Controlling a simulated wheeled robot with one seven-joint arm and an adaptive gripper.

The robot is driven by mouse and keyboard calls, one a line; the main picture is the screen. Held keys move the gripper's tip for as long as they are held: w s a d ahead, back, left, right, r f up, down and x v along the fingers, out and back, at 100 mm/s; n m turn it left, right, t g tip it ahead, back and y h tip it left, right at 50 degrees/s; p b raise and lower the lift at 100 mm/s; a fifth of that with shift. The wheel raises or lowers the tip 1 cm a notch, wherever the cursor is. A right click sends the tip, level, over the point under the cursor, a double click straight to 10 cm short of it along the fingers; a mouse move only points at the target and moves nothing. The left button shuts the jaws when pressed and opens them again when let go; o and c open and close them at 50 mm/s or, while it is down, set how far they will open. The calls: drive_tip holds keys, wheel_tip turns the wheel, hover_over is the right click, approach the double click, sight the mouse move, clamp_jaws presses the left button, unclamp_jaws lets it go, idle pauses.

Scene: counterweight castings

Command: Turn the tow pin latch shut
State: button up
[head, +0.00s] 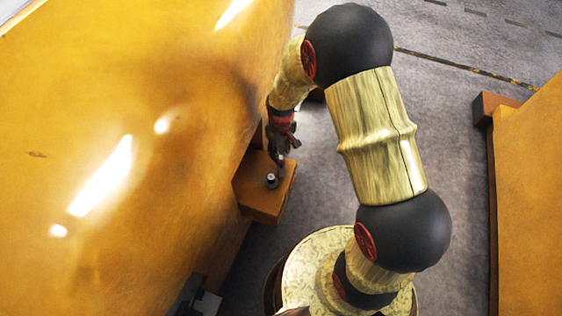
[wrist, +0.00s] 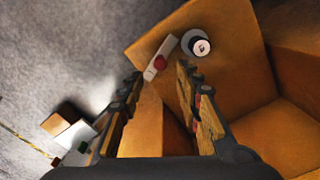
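The tow pin (head: 271,180) stands upright in an orange block that sticks out from the big casting. In the wrist view the tow pin (wrist: 201,47) has a pale round top and a dark collar. A light grey bar with a red dot, seemingly the latch (wrist: 169,47), lies beside the pin and slants down-left. My gripper (wrist: 160,74) is open, with the bar's near end in line with the gap between its fingertips. I cannot tell whether they touch it. In the head view my gripper (head: 281,160) is just beyond the pin and hides the latch.
The large orange casting (head: 120,110) fills the left side, close to my gripper. Another orange casting (head: 530,210) stands at the right edge. Grey floor (head: 460,130) lies open between them. The orange block (head: 260,205) has edges near the fingers.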

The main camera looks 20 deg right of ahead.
sight(281, 161)
wheel_tip(281, 161, down, 8)
drive_tip(key=shift+r+b, duration=0.25)
drive_tip(key=shift+b, duration=0.65)
drive_tip(key=shift+c, duration=0.3)
drive_tip(key=c, duration=0.7)
clamp_jaws()
